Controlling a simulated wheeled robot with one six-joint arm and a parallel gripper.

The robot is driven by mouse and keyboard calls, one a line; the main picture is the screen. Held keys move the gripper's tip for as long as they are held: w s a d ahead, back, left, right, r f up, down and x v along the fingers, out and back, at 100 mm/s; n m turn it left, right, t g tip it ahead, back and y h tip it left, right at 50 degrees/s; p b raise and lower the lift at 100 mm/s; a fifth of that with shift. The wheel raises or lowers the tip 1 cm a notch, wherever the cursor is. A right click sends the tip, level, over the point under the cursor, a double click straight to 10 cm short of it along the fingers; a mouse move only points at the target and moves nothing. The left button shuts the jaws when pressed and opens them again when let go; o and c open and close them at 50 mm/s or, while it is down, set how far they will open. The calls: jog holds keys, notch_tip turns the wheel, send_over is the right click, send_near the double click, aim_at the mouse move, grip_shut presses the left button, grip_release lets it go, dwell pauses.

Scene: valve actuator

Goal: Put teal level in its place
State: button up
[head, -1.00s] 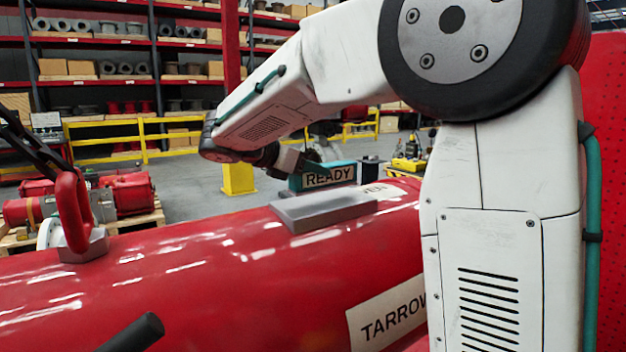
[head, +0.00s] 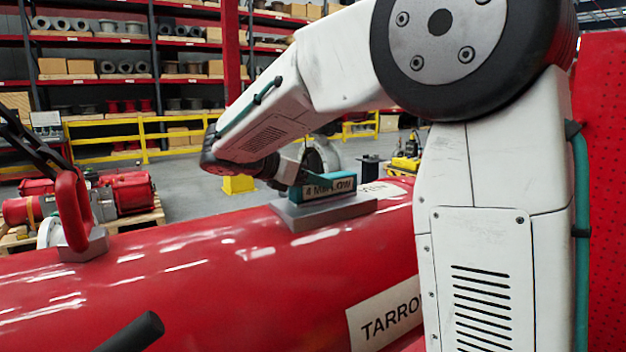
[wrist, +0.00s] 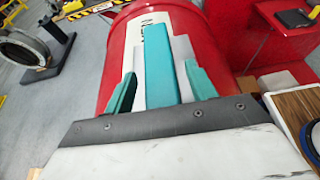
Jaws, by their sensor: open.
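The teal level (wrist: 160,60) is a long flat teal bar in the wrist view. It lies between the two teal-padded fingers of my gripper (wrist: 160,82), with gaps on both sides. My gripper is open around it, not pressing on it. In the head view the teal block (head: 330,188), with a pale lettered label, sits at the grey pad (head: 318,217) on top of the red cylinder. Whether it touches the pad all along is hard to tell. My gripper (head: 298,182) is at its left end, and the fingertips are partly hidden there.
The red cylinder (head: 180,270) fills the foreground, with a red lifting eye (head: 72,210) at left. Yellow railing (head: 145,135) and shelves stand far behind. In the wrist view a round flanged part (wrist: 22,48) is at upper left and a wood-topped tray (wrist: 297,108) at right.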

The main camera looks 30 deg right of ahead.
jog(key=v, duration=1.2)
jog(key=s+d+f+m+y, duration=0.2)
jog(key=s+f+m+y, duration=0.15)
jog(key=s, duration=0.45)
jog(key=s+d+f+m+y, duration=0.2)
jog(key=s+d+f+m, duration=0.15)
jog(key=s, duration=0.35)
jog(key=s+a+f+m+y, duration=0.3)
jog(key=s+f+m+y, duration=0.1)
jog(key=s, duration=0.3)
jog(key=s+a+f+m+t+y, duration=0.1)
jog(key=s+a+f+m+y, duration=0.2)
jog(key=s+f+m, duration=0.4)
jog(key=shift+s+y, duration=0.45)
jog(key=shift+s, duration=0.3)
